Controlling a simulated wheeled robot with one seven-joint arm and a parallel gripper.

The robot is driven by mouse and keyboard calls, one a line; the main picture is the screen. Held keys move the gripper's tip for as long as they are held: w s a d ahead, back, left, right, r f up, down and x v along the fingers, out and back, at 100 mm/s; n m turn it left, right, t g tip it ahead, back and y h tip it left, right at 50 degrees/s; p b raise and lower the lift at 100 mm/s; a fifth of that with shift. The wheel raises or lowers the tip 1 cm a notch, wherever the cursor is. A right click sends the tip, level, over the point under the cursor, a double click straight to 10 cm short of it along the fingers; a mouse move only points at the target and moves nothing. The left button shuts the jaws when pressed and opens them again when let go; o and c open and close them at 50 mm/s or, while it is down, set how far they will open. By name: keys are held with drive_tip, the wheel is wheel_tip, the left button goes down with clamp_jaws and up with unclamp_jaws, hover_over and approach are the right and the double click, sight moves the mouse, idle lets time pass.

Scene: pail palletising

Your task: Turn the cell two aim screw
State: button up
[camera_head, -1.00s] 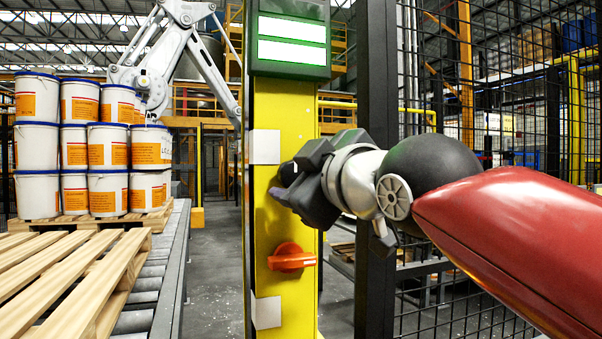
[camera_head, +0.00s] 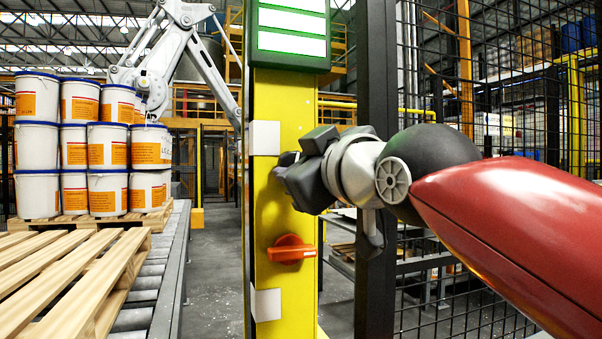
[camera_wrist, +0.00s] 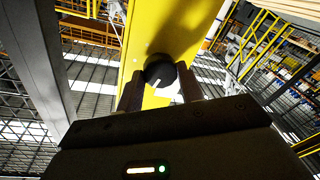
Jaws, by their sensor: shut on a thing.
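The aim screw shows as a round black knob (camera_wrist: 160,70) with a white pointer line, on the yellow post, in the wrist view. My gripper (camera_wrist: 160,88) has one finger on each side of the knob and is shut on it. In the head view my gripper (camera_head: 285,168) reaches the yellow post (camera_head: 283,205) from the right, and its dark body hides most of the knob. A green-framed lamp panel (camera_head: 290,35) at the top of the post shows lit pale bars.
An orange rotary handle (camera_head: 290,250) sits on the post below my gripper. A black mesh fence (camera_head: 480,110) stands close on the right. A wooden pallet (camera_head: 75,275) on rollers and stacked white pails (camera_head: 95,145) are at the left.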

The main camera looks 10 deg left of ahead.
drive_tip(key=shift+f+m+t+b, duration=0.15)
drive_tip(key=shift+m+t+b, duration=0.15)
drive_tip(key=shift+m+b, duration=1.3)
drive_tip(key=shift+m+p, duration=0.5)
drive_tip(key=o, duration=1)
drive_tip(key=b+v, duration=0.1)
drive_tip(key=v, duration=0.6)
drive_tip(key=shift+s+d, duration=0.2)
drive_tip(key=shift+s, duration=0.15)
